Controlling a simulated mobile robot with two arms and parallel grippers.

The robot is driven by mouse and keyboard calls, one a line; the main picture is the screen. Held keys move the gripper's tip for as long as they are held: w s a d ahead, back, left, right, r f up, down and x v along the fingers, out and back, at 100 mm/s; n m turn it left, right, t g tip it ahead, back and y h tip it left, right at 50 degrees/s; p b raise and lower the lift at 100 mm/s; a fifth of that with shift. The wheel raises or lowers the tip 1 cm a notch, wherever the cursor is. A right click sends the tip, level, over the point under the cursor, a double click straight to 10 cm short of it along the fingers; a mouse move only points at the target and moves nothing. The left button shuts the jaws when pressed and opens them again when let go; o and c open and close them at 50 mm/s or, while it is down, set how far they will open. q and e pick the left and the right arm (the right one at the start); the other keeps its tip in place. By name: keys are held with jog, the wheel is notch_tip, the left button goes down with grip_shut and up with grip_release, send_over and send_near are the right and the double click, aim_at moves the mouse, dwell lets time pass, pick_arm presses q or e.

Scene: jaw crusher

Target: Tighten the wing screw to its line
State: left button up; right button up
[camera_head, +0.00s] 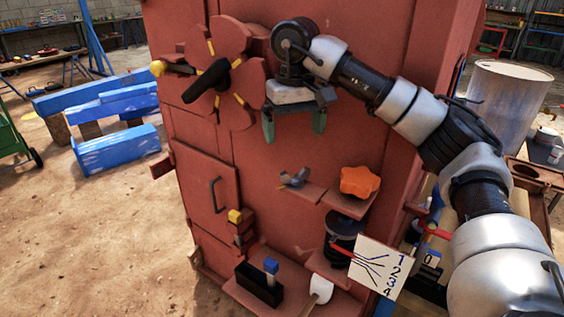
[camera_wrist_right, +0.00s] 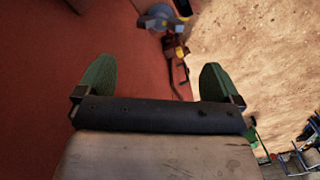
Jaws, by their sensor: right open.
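The wing screw (camera_head: 294,178) looks like the small blue-grey winged piece on a little red ledge of the machine's front. In the right wrist view a blue-grey piece (camera_wrist_right: 160,18), probably the same screw, shows at the top edge, partly cut off. Its line is too small to make out. My right gripper (camera_head: 294,128) hangs above the screw with its green fingers pointing down, apart from it. In the right wrist view the gripper (camera_wrist_right: 156,78) is open, with nothing between the fingers. My left gripper is not in view.
An orange lobed knob (camera_head: 360,182) sits right of the screw. A red wheel with a black handle (camera_head: 207,80) is at upper left. Below are a yellow-topped block (camera_head: 236,216), a black box (camera_head: 259,286) and a numbered white card (camera_head: 378,267). Sandy floor (camera_head: 90,220) lies open to the left.

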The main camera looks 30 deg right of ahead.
aim_at(295, 171)
jog(key=shift+s+f, duration=0.8)
jog(key=shift+f, duration=0.2)
notch_tip(295, 171, down, 3)
jog(key=shift+f, duration=0.2)
jog(key=f, duration=0.3)
jog(key=shift+w, duration=0.25)
jog(key=shift+s+f, duration=0.1)
jog(key=shift+f, duration=0.65)
jog(key=shift+a, duration=0.1)
jog(key=c, duration=0.5)
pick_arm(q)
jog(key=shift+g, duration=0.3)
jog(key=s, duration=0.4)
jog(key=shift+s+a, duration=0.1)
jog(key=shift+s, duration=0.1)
pick_arm(e)
jog(key=c, duration=0.4)
